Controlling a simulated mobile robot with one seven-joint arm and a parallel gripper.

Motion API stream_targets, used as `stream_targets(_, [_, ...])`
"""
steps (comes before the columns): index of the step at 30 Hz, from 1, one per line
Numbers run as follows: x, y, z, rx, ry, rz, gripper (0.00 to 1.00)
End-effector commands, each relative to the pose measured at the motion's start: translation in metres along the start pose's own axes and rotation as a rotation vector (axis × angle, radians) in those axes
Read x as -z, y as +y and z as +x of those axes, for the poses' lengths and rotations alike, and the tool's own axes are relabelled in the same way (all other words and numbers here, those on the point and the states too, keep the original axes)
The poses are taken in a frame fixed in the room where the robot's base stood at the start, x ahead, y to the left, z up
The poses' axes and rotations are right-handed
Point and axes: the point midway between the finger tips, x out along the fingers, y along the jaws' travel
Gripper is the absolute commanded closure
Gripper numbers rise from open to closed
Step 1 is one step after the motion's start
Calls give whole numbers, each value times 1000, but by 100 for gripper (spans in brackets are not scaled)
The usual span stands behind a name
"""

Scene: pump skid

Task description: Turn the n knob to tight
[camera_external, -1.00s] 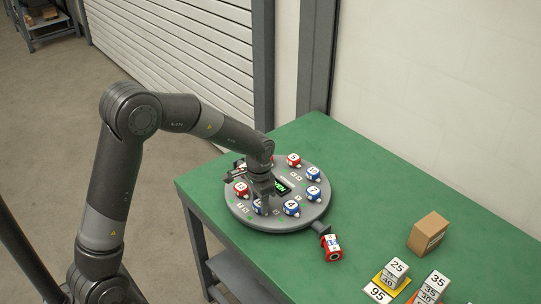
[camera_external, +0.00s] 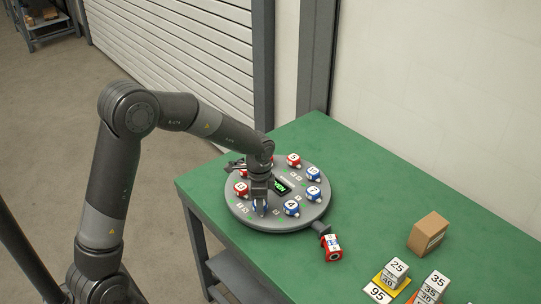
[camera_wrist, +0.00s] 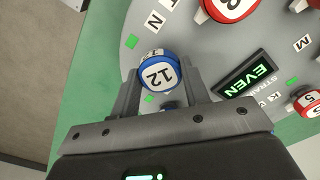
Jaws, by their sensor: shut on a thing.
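The grey round panel (camera_external: 237,212) on the green table carries several red and blue numbered knobs in a ring. In the wrist view a blue knob marked 12 (camera_wrist: 157,72) sits beside a white label N (camera_wrist: 154,21). My gripper (camera_wrist: 160,78) is shut on this knob, one finger on each side. In the external view my gripper (camera_external: 260,204) points down at the panel's near side and hides most of that knob.
A cardboard box (camera_external: 428,233) and numbered blocks (camera_external: 396,271) stand farther right.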

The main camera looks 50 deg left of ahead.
Motion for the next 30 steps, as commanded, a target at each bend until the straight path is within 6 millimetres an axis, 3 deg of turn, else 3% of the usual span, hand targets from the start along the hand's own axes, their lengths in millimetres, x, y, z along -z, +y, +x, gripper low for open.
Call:
stream_targets(21, [0, 0, 0, 1, 1, 668, 81])
stream_targets(30, [0, 0, -1, 1, 1, 866, 81])
